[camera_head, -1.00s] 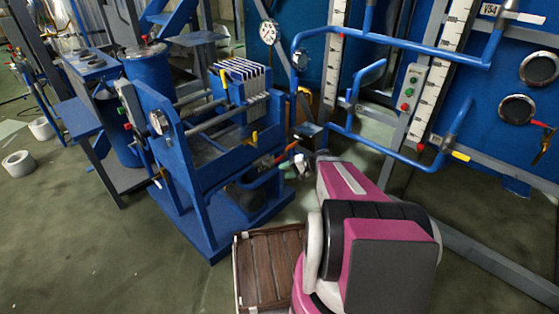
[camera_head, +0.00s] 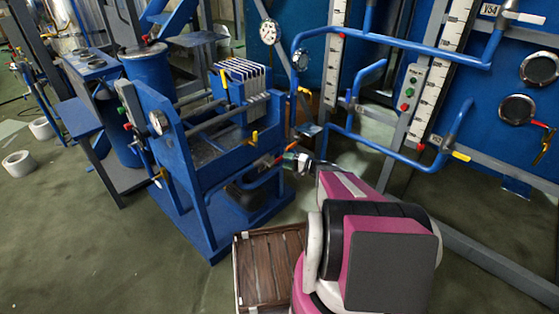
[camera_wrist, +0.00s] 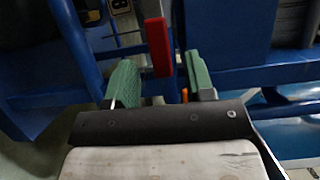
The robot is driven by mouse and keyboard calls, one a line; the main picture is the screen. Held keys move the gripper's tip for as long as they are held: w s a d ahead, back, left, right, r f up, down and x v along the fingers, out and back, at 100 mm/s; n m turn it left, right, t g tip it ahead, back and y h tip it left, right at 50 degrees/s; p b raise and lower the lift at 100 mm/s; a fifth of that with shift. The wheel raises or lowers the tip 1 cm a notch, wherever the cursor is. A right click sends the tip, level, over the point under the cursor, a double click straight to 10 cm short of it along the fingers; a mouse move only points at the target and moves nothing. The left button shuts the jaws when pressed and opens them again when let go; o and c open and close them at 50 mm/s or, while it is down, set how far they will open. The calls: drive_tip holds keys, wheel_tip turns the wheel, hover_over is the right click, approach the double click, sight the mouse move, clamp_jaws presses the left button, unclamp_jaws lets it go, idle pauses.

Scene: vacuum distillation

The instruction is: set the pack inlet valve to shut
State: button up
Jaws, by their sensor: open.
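A red lever handle (camera_wrist: 159,45) stands upright in the picture in the wrist view, on a grey fitting beside blue framework; I take it for the pack inlet valve, but no label shows. My gripper (camera_wrist: 160,68) is open, with its two green fingers on either side of the handle's lower end. Gaps show on both sides, and I cannot tell contact. In the head view my gripper (camera_head: 296,158) is small, at the right end of the blue press frame (camera_head: 225,155). The lever there is too small to make out clearly.
A blue pipe (camera_head: 385,152) with a yellow-handled valve runs just right of my gripper. A white plate pack (camera_head: 243,78) sits in the press. A brown slatted crate (camera_head: 270,268) stands on the floor beside my arm. Floor at the lower left is clear.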

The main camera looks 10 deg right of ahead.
sight(281, 159)
drive_tip(key=shift+x, duration=2)
clamp_jaws()
